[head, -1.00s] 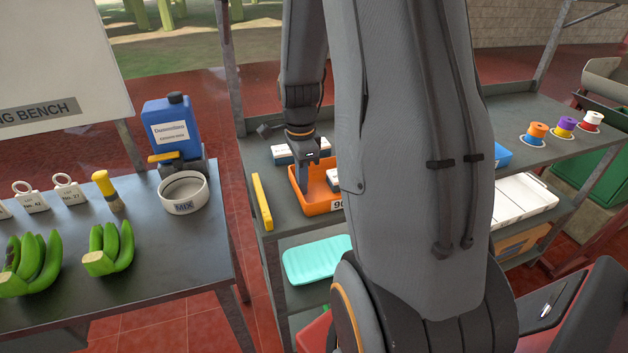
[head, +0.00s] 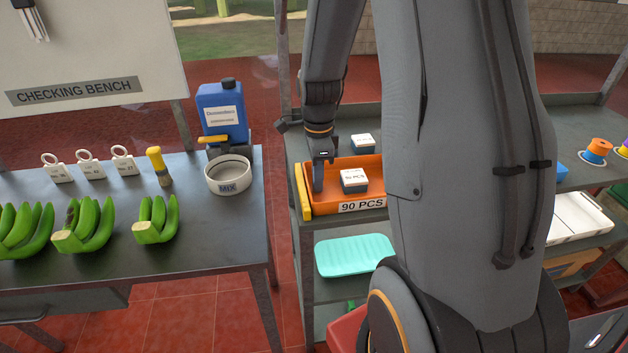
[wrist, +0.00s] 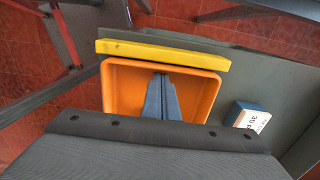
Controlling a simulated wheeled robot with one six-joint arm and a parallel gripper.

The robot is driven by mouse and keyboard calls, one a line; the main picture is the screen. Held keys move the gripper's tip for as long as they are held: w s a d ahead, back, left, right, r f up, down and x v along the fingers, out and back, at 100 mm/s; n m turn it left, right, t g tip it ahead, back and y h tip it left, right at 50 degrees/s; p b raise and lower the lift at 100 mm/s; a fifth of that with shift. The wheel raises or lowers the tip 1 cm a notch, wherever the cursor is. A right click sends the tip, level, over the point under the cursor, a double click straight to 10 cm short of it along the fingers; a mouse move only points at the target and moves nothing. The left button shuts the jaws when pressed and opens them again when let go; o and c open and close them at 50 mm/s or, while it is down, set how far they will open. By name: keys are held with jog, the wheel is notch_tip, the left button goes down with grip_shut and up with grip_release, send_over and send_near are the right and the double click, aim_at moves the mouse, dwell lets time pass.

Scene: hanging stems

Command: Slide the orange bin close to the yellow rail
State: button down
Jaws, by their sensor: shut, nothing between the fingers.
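The orange bin (head: 371,192) sits on the upper shelf of the grey rack, with a "90 PCS" label on its front. In the head view its left end is right beside the yellow rail (head: 303,190). In the wrist view the bin (wrist: 212,95) lies along the yellow rail (wrist: 165,54) with almost no gap; I cannot tell if they touch. My gripper (head: 318,188) is shut and empty, pointing down inside the bin near its rail-side wall. Its fingertips (wrist: 160,76) show close to that wall. A small white-and-blue box (head: 354,180) is inside the bin.
Another small box (head: 362,143) stands on the shelf behind the bin; a blue-sided box (wrist: 248,117) shows beside it in the wrist view. A turquoise tray (head: 355,255) lies on the lower shelf. The bench at left holds a MIX bowl (head: 228,176), a blue canister (head: 222,112) and bananas.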

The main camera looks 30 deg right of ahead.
aim_at(330, 191)
jog(key=d, duration=0.1)
jog(key=s+d, duration=0.1)
jog(key=d, duration=0.1)
jog(key=shift+p, duration=0.35)
notch_tip(330, 191, up, 10)
jog(key=b, duration=0.3)
jog(key=s+a+n, duration=0.1)
jog(key=a+n, duration=0.1)
jog(key=n, duration=0.1)
jog(key=s+a+f+n, duration=0.1)
jog(key=a+n, duration=0.2)
jog(key=s+a+f+n, duration=0.1)
jog(key=s+a+n, duration=0.1)
jog(key=n, duration=0.1)
jog(key=shift+s+a+f+n+t, duration=0.1)
jog(key=shift+a+f+n+t, duration=0.1)
jog(key=shift+n+t, duration=0.15)
jog(key=s+a+f+n, duration=0.2)
jog(key=s+a+n, duration=0.4)
jog(key=n, duration=0.5)
jog(key=shift+s+f+n+t, duration=0.15)
jog(key=shift+f+n+t, duration=0.15)
jog(key=shift+n+t, duration=0.05)
